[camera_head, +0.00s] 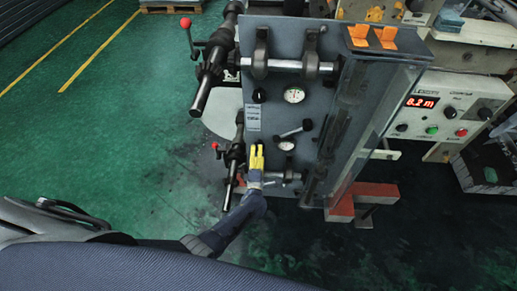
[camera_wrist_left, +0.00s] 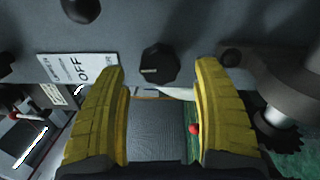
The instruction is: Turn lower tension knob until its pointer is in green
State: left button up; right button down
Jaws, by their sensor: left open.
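My left gripper (camera_head: 257,147) is at the lower part of the grey machine panel (camera_head: 276,118), its yellow fingers pointing at it. In the left wrist view the two fingers (camera_wrist_left: 160,72) are apart, with nothing gripped. A black faceted knob (camera_wrist_left: 160,64) shows between and just beyond the fingertips; I cannot tell whether they touch it. My right gripper is not in view.
An upper black knob (camera_head: 259,96) and a larger gauge (camera_head: 294,95) sit higher on the panel. A lever (camera_head: 291,132) is above the lower gauge. A roller with a red-tipped handle (camera_head: 231,165) is left of the gripper. A white OFF label (camera_wrist_left: 79,68) is left of the knob.

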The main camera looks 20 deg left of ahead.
pick_arm(q)
jog(key=v, duration=0.8)
dwell(0.4)
jog(key=s+d+f+m+g+h, duration=0.1)
jog(key=d+f+m+g+h, duration=0.1)
jog(key=d+f+m+h, duration=0.45)
jog(key=s+a+f+m+g, duration=0.3)
jog(key=s+f+m+g, duration=0.3)
jog(key=s+f+m, duration=0.9)
jog(key=s+a+f+m+g, duration=0.1)
jog(key=s+a+f+g, duration=0.2)
jog(key=s, duration=0.9)
jog(key=s+a+f+m+g+y, duration=0.1)
jog(key=s+a+f+g, duration=0.2)
jog(key=s+a+f, duration=0.2)
jog(key=s+a+f+m+g+y, duration=0.1)
jog(key=s+a+f+g, duration=0.2)
jog(key=s+f, duration=0.5)
jog(key=s+a, duration=0.1)
jog(key=s, duration=1)
jog(key=shift+f+m, duration=0.15)
jog(key=shift+m, duration=0.2)
